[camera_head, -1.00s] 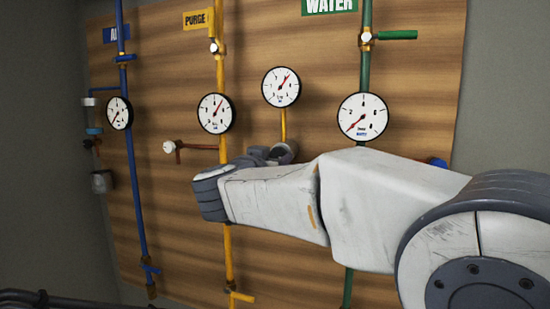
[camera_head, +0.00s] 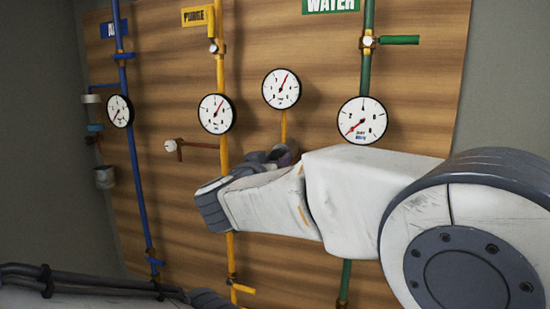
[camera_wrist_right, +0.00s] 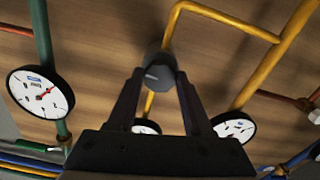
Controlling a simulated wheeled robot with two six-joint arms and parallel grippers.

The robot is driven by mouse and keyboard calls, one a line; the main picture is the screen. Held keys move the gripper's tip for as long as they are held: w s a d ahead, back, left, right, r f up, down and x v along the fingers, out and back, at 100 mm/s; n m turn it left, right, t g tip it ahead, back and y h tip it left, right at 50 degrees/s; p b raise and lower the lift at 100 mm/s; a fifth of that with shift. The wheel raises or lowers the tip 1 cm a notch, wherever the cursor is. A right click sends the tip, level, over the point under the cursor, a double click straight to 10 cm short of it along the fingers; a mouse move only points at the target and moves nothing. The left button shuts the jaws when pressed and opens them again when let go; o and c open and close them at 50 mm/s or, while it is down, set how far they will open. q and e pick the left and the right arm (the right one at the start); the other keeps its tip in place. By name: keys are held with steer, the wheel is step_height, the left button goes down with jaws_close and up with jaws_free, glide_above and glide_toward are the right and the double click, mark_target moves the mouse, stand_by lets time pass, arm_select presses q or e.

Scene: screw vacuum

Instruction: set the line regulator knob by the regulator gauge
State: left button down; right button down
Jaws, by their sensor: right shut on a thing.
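The line regulator knob (camera_wrist_right: 159,72) is a dark round knob on the yellow line. In the right wrist view it sits between the two fingertips of my right gripper (camera_wrist_right: 160,80), which is shut on it. In the head view my right wrist hides most of the gripper and knob. The regulator gauge (camera_head: 281,88) is a white dial above the knob on a yellow stub. Its red needle points up and slightly right. In the right wrist view this gauge (camera_wrist_right: 146,127) is partly hidden behind the gripper. My left gripper is not visible; only the left arm shows, at the lower left.
The purge gauge (camera_head: 216,114) is on the yellow pipe to the left. The water gauge (camera_head: 362,120) is on the green pipe to the right, and a small gauge (camera_head: 119,111) is on the blue pipe. A red-brown side branch (camera_head: 198,145) sticks out left of the yellow pipe.

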steer(key=shift+c, duration=1.5)
jaws_free()
steer(key=b+v, duration=0.4)
steer(key=v, duration=0.6)
steer(key=shift+s+b, duration=0.2)
steer(key=shift+b, duration=0.15)
steer(key=shift+a, duration=0.1)
